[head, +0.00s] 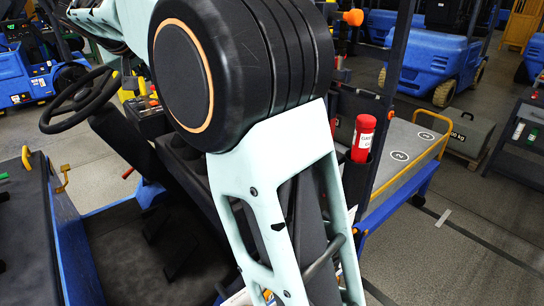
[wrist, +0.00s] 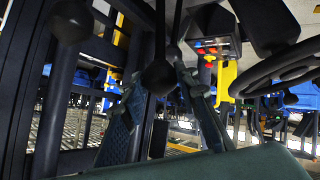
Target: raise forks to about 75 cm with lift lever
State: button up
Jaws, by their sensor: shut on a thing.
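In the wrist view, a black lever knob (wrist: 158,77) on a thin dark rod sits between the two fingers of my gripper (wrist: 160,84). The gripper is shut on this knob. Another dark round knob (wrist: 70,22) shows at the upper left, apart from the fingers. I cannot read any label telling which lever is the lift lever. In the head view my own arm fills the middle and hides the gripper and the held lever. The forks and their height cannot be made out in either view.
A steering wheel (head: 80,100) stands at the left of the head view, and also at the right of the wrist view (wrist: 285,72). A red extinguisher (head: 363,138) is right of my arm. A grey-topped platform (head: 405,150) and blue trucks (head: 430,60) are beyond.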

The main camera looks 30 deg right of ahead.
jog(key=shift+w+d+r, duration=0.1)
jog(key=shift+w+d, duration=0.05)
jog(key=shift+d, duration=0.5)
dwell(1.7)
jog(key=shift+d, duration=0.1)
jog(key=d, duration=0.3)
jog(key=shift+w+r, duration=0.15)
jog(key=shift+w, duration=0.2)
jog(key=o, duration=0.9)
jog(key=shift+o, duration=0.2)
